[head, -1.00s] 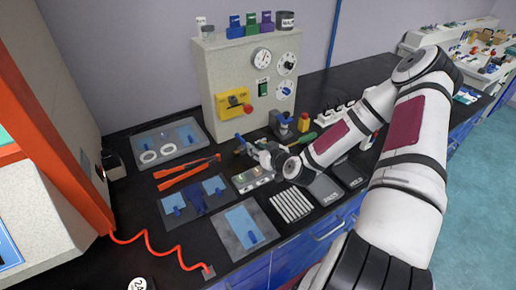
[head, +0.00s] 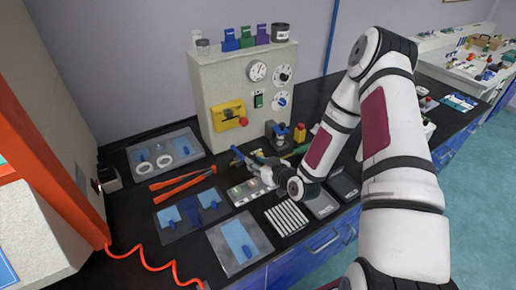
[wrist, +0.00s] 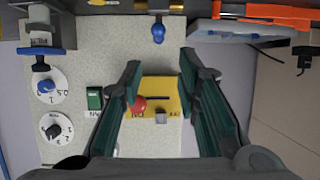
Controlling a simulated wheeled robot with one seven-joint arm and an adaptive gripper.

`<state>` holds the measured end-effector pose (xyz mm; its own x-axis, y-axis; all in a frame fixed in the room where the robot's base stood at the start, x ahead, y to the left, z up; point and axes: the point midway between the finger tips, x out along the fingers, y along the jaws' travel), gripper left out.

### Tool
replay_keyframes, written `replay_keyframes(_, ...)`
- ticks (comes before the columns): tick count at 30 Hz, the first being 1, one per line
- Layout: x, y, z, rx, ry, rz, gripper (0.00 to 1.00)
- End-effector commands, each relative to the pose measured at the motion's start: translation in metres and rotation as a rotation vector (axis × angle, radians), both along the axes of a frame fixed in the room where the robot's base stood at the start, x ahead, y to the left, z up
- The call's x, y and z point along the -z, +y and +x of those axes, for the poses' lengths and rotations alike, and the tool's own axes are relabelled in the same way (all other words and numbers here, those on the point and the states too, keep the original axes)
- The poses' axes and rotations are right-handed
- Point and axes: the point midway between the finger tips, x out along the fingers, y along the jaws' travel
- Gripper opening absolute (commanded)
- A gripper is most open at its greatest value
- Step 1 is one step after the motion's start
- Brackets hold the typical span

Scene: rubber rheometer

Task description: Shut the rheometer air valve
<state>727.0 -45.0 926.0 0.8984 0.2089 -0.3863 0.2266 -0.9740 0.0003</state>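In the wrist view, turned upside down, the yellow panel (wrist: 170,92) shows a dark bar, the red knob (wrist: 138,104) and a small grey block (wrist: 160,117). My gripper (wrist: 160,66) is open and empty, its green-padded fingers framing the panel from either side, apart from it. In the head view my gripper (head: 248,160) hangs over the bench in front of the cabinet.
A gauge (head: 257,71), two dials and a green switch (head: 258,100) are right of the panel. A blue-topped device (head: 279,134) and a yellow-red button box (head: 300,132) stand by the cabinet. Orange-handled tools (head: 182,184) and trays lie on the black bench.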

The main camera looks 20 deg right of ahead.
Motion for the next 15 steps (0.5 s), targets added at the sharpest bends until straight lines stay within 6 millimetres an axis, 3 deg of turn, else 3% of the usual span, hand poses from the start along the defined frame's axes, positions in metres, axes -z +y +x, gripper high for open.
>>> replay_keyframes(8,0.001,0.013,0.008,-0.025,-0.005,0.001,0.30)
replay_keyframes(15,0.017,0.023,0.045,-0.025,-0.005,0.002,0.30)
